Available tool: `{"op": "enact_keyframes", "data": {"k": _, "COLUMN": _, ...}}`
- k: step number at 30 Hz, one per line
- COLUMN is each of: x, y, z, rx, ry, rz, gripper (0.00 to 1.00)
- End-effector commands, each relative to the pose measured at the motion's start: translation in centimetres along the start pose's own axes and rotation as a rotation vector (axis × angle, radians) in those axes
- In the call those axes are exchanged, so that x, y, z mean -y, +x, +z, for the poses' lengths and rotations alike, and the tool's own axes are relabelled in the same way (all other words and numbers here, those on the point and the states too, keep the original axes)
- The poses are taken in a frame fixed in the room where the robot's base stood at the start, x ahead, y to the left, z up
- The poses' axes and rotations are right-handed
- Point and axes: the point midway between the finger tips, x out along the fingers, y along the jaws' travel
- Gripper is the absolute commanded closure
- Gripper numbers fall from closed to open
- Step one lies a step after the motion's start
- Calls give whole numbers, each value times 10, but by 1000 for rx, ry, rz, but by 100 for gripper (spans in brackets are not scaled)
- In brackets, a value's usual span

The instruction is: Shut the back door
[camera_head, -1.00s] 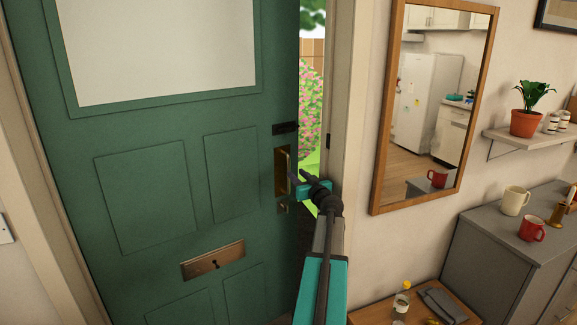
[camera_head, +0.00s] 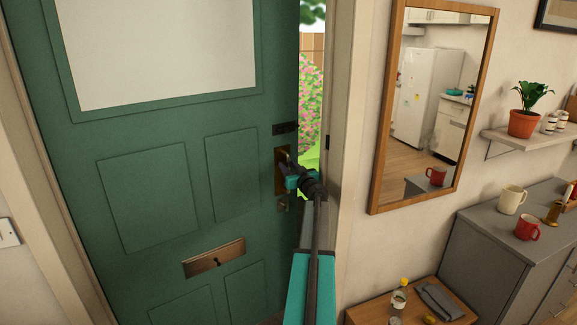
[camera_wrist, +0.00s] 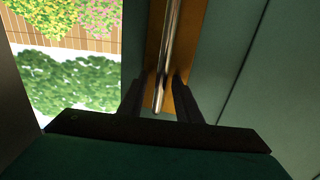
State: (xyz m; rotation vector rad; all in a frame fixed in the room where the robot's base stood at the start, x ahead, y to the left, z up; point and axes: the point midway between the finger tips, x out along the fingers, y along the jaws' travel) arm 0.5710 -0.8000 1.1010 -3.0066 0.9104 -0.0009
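The green back door (camera_head: 150,190) stands slightly ajar, with a strip of garden showing along its right edge. Its handle is an upright metal bar on a brass plate (camera_head: 281,178) near that edge, now mostly hidden behind my gripper (camera_head: 288,168) in the head view. In the wrist view, the handle bar (camera_wrist: 168,50) runs down between the two dark fingers of my gripper (camera_wrist: 160,98). The fingers are apart, one on each side of the bar, with a gap showing beside it.
The door frame (camera_head: 345,130) stands just right of the gap. Further right are a wall mirror (camera_head: 430,110), a low wooden table (camera_head: 420,312) with a bottle, and a grey cabinet (camera_head: 490,235) with mugs. A brass letter plate (camera_head: 214,258) sits low on the door.

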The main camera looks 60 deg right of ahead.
Motion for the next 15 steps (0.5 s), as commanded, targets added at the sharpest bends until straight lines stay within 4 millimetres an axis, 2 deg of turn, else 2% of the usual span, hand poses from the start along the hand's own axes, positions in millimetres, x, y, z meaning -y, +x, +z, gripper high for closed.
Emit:
{"op": "enact_keyframes", "data": {"k": 11, "x": 0, "y": 2, "z": 0, "rx": 0, "ry": 0, "rz": 0, "gripper": 71}}
{"op": "enact_keyframes", "data": {"k": 15, "x": 0, "y": 2, "z": 0, "rx": 0, "ry": 0, "rz": 0, "gripper": 94}}
